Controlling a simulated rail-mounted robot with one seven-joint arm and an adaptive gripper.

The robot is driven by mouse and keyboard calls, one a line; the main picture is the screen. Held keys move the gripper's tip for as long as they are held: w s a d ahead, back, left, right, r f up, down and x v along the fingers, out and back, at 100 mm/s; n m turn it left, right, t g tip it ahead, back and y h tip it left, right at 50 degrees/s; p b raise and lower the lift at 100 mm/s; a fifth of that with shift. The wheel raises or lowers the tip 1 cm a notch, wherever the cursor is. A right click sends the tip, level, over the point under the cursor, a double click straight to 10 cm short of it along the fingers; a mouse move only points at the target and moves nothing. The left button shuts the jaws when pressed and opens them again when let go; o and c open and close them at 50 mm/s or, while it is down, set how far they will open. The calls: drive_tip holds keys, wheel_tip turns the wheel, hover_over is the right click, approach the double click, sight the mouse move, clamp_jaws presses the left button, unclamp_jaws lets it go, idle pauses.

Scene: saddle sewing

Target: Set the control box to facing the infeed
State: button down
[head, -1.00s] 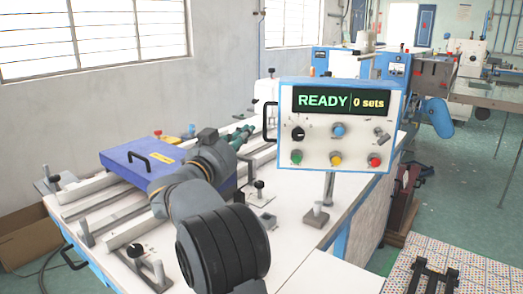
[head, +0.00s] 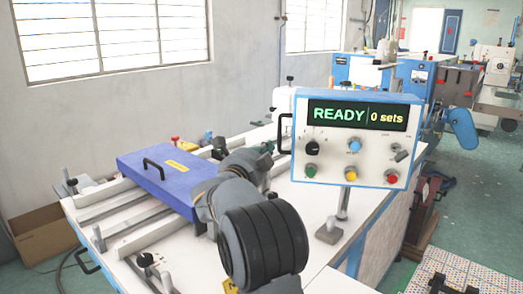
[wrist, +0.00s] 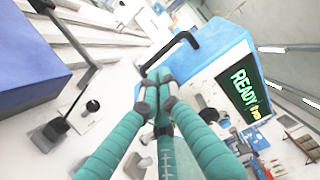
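The control box (head: 355,140) is a white panel with a blue casing and a screen reading "READY | 0 sets". In the head view its panel faces my head camera, and it stands on a post. Its black side handle (head: 284,133) is on the left side; the handle also shows in the wrist view (wrist: 182,42). My gripper (wrist: 159,75) has teal fingers with grey joints. The fingertips are drawn together, at the near end of the handle. Whether they touch it is unclear. In the head view my arm largely hides the gripper.
A blue case (head: 168,178) with a black handle lies on rails on the white table (head: 325,200), left of my arm. Several small clamps and knobs stand on the table. A post foot (head: 328,233) is below the box. Blue machines (head: 375,72) stand behind.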

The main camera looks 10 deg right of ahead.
sight(279, 136)
drive_tip(key=p+x, duration=0.2)
drive_tip(key=x, duration=0.5)
drive_tip(key=shift+w+d, duration=0.15)
drive_tip(key=shift+w, duration=0.2)
